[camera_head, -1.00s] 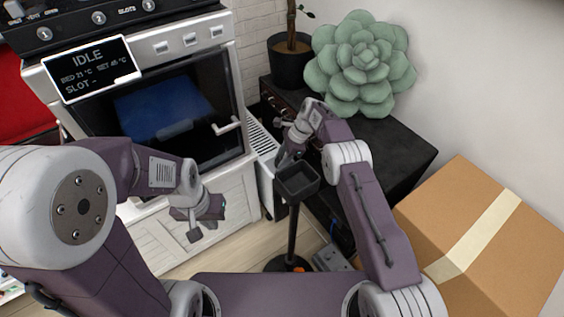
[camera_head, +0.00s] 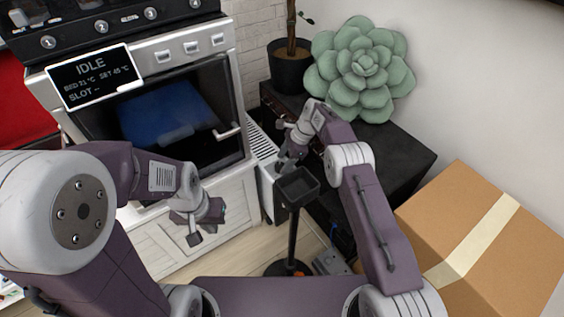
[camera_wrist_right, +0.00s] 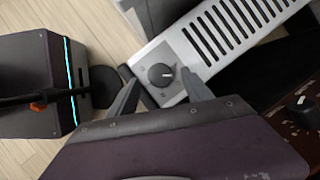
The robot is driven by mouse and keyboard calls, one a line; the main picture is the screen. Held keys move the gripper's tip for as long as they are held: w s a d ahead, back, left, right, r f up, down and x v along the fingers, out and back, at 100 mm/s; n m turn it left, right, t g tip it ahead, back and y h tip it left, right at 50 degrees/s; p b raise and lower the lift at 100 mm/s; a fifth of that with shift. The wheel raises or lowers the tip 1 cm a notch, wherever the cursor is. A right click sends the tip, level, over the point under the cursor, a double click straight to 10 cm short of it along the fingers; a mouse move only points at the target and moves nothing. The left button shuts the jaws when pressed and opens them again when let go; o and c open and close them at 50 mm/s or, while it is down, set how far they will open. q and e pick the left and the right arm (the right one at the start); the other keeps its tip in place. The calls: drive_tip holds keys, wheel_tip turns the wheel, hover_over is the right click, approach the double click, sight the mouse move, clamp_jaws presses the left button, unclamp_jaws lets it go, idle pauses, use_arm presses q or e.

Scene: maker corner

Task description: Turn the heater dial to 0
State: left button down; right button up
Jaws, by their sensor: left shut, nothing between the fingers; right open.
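The heater (camera_wrist_right: 205,40) is a white panel with dark slots, seen in the right wrist view. Its dial (camera_wrist_right: 161,75) is a round dark knob with a pale mark on a grey plate at the panel's end; the scale around it is too small to read. My right gripper (camera_wrist_right: 160,92) is open, with one finger on each side of the dial; I cannot tell whether they touch it. In the head view the heater (camera_head: 263,150) stands beside the oven, and my right gripper (camera_head: 283,167) hides its dial. My left gripper (camera_head: 203,232) is shut and empty in front of the white cabinet.
An oven (camera_head: 165,110) with an IDLE display (camera_head: 90,78) stands at left. A black cabinet (camera_head: 400,150) carries a potted plant (camera_head: 290,65) and a green succulent (camera_head: 362,70). A black stand with a small tray (camera_head: 298,187) is near my right gripper. A cardboard box (camera_head: 500,250) is at right.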

drive_tip(key=p+v, duration=0.3)
drive_tip(key=v, duration=0.4)
drive_tip(key=shift+r, duration=0.2)
